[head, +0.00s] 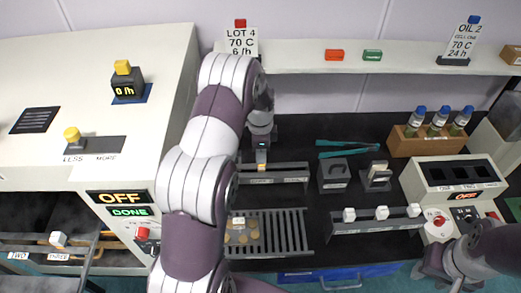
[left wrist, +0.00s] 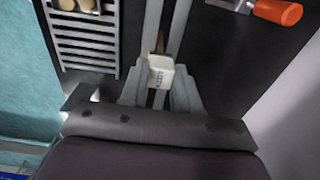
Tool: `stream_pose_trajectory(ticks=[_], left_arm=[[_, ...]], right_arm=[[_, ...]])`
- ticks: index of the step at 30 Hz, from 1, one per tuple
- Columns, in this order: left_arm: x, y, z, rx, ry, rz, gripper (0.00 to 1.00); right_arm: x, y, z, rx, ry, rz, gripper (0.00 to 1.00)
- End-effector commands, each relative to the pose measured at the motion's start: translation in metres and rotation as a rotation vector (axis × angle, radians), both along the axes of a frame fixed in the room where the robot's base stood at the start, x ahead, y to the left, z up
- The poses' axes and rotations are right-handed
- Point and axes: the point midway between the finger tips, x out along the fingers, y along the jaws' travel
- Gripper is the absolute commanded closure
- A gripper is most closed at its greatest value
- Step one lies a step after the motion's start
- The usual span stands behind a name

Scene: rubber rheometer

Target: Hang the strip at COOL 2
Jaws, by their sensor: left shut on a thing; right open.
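My left gripper (head: 262,158) points down over the dark bench, above a low grey rail (head: 275,180). In the left wrist view its two fingers (left wrist: 158,92) are shut on a white block (left wrist: 160,72) with small printing, seemingly the strip's clip. The strip itself is mostly hidden; a small orange bit shows near the fingertips in the head view. I cannot read a COOL 2 label, and cannot tell whether the strip touches the rail. My right gripper (head: 438,278) is at the lower right, open, partly cut off by its arm.
A slatted rack (head: 290,232) with several tan discs lies in front of the rail. Another rail (head: 350,229) carries white clips to the right. My left arm hides part of the bench.

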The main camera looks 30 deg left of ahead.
Motion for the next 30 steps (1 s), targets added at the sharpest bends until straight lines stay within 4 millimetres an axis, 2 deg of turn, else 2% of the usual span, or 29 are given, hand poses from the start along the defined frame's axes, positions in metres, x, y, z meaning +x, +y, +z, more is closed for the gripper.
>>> stream_pose_trajectory(ticks=[24, 25, 27, 30], left_arm=[[0.000, 0.000, -0.042, 0.001, -0.001, 0.000, 0.99], [0.000, 0.000, -0.040, 0.001, -0.001, 0.000, 0.59], [0.000, 0.000, -0.040, 0.001, -0.001, 0.000, 0.39], [0.000, 0.000, -0.040, 0.001, -0.001, 0.000, 0.39]], right_arm=[[0.000, 0.000, -0.027, 0.000, 0.000, 0.000, 0.57], [0.000, 0.000, -0.025, 0.000, 0.000, 0.000, 0.57], [0.000, 0.000, -0.025, 0.000, 0.000, 0.000, 0.57], [0.000, 0.000, -0.025, 0.000, 0.000, 0.000, 0.57]])
